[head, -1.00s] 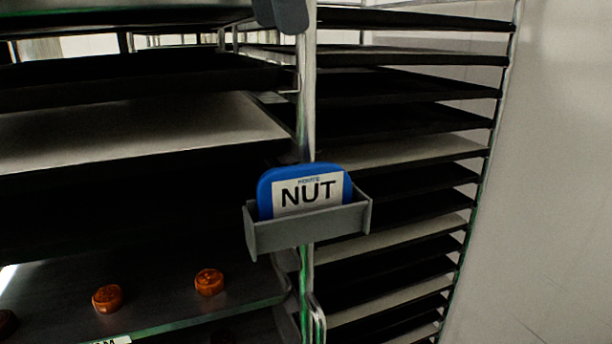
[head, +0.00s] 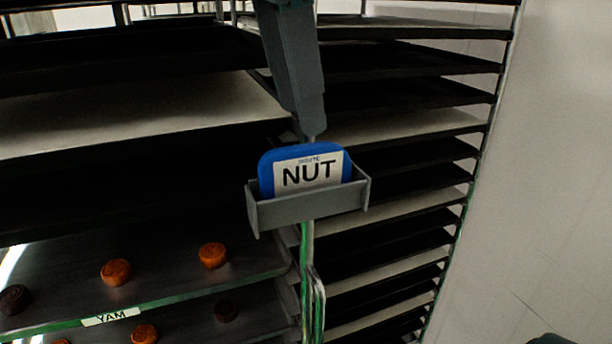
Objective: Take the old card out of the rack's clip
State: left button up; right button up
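The old card is a blue card (head: 266,172) with a white label reading NUT. It stands upright in the grey clip (head: 310,206) on the rack's front post, with its lower edge hidden behind the clip's front wall. My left gripper (head: 311,120) reaches down from the top of the head view, its grey tip just above and behind the card's top edge. A small gap shows between tip and card. It is seen nearly edge-on, so its opening cannot be told. My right gripper cannot be made out.
The rack's trays (head: 130,110) fill the left and middle. Round brown pieces (head: 116,272) lie on a lower tray with a YAM label (head: 111,316). A pale wall (head: 560,150) is at right. A small dark shape shows at the bottom right edge.

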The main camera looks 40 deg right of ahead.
aim_at(308, 146)
pick_arm(q)
jog(key=shift+w+d+f+p, duration=0.1)
jog(key=shift+d+f+p, duration=0.05)
jog(key=shift+f+p, duration=0.45)
jog(key=p+x, duration=0.1)
jog(key=x, duration=0.1)
jog(key=shift+d+f+p, duration=0.1)
jog(key=shift+f+p, duration=0.3)
jog(key=shift+w+d+f, duration=0.15)
jog(key=shift+d+f, duration=0.05)
jog(key=shift+f, duration=0.35)
grip_shut()
